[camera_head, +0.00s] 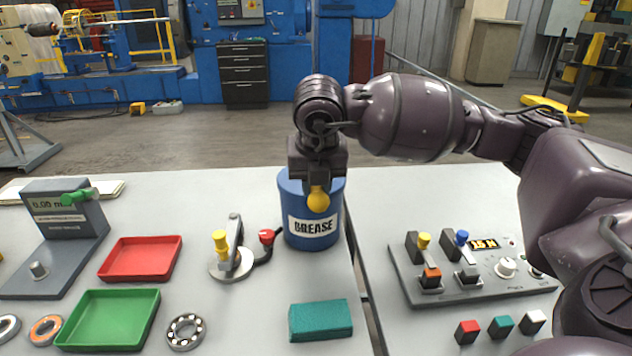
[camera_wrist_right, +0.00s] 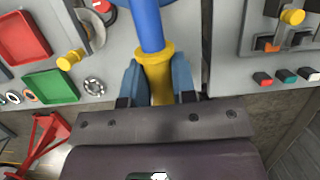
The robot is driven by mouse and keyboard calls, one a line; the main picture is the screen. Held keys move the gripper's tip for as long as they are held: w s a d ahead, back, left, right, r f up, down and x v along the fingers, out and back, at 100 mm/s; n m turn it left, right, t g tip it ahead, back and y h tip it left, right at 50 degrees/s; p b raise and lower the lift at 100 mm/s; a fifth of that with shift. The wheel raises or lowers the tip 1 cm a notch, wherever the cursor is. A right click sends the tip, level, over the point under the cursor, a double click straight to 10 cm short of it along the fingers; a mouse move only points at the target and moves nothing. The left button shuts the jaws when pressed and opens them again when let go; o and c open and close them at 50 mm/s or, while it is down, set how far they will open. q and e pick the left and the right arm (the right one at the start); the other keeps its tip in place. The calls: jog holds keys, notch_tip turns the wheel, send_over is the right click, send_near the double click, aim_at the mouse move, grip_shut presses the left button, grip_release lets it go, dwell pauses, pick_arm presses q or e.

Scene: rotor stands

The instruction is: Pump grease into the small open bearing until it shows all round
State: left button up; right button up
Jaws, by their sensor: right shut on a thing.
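The small open bearing (camera_head: 186,331) lies flat on the table at the front left, with its balls showing between the rings. No grease can be made out on it. It also shows in the wrist view (camera_wrist_right: 94,87). The blue can marked GREASE (camera_head: 313,227) stands upright near the table's middle. My left gripper is not in view.
Red (camera_head: 141,259) and green (camera_head: 108,320) trays lie farther left, near an orange-ringed bearing (camera_head: 45,330). A teal block (camera_head: 320,320) lies in front. A control panel (camera_head: 470,268) stands right.

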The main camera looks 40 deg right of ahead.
jog(key=shift+r+p, duration=0.45)
jog(key=shift+r, duration=0.8)
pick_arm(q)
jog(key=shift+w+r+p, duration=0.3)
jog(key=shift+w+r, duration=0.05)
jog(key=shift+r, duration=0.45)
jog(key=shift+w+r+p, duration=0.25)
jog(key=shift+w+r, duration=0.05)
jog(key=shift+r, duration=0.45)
pick_arm(e)
jog(key=shift+w+d+r, duration=0.1)
jog(key=shift+r, duration=1.05)
jog(key=o, duration=0.8)
jog(key=shift+r, duration=0.1)
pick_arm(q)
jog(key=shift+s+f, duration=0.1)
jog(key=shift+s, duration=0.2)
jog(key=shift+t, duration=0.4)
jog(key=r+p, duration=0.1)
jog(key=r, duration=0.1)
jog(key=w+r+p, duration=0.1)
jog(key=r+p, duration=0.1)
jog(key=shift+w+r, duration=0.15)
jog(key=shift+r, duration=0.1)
pick_arm(e)
notch_tip(320, 180, up, 7)
jog(key=shift+f, duration=0.1)
